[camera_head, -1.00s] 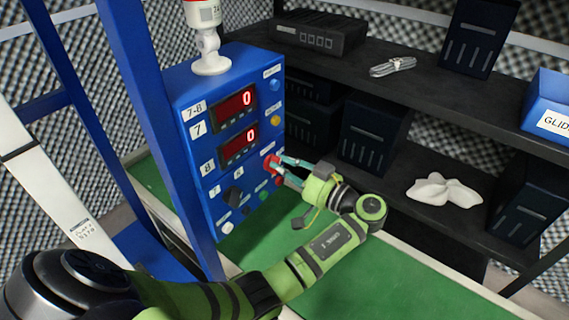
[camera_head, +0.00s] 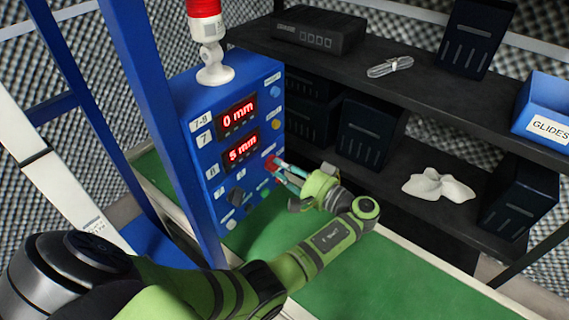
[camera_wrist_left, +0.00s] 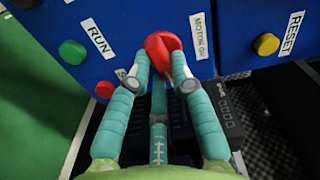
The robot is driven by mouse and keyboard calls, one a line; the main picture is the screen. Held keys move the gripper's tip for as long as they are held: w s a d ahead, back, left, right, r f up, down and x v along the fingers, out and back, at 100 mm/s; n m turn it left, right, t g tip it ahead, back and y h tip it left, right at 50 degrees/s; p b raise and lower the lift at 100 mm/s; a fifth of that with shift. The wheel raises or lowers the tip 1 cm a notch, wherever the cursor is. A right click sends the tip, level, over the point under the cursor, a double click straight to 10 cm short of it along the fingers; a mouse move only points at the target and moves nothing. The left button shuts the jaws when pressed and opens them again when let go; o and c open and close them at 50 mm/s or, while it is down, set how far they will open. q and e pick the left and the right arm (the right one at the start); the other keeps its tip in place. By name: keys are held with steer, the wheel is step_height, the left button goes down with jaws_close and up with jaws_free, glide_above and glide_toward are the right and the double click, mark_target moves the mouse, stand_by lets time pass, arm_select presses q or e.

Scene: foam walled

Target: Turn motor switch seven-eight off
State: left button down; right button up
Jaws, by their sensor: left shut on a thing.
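The blue control panel (camera_head: 197,85), labelled 7-8, stands at centre left in the head view. Its red motor switch knob (camera_head: 271,163) is on the right part of its face, beside a small label. In the wrist view the red knob (camera_wrist_left: 160,45) sits beside a label reading MOTOR, partly hidden by a fingertip. My left gripper (camera_head: 280,171) reaches the panel from the right and is shut on the knob. In the wrist view its teal fingers (camera_wrist_left: 160,72) close around the knob's lower part. The knob looks tilted; I cannot tell its setting. My right gripper is not in view.
Two red displays read 0 mm (camera_head: 238,115) and 5 mm (camera_head: 240,148). A black selector (camera_head: 237,195) is lower on the panel. A dark shelf (camera_head: 430,88) stands behind.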

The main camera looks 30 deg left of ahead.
arm_select(q)
steer(key=shift+m+p, duration=0.45)
steer(key=shift+m, duration=0.45)
steer(key=c, duration=1.1)
jaws_free()
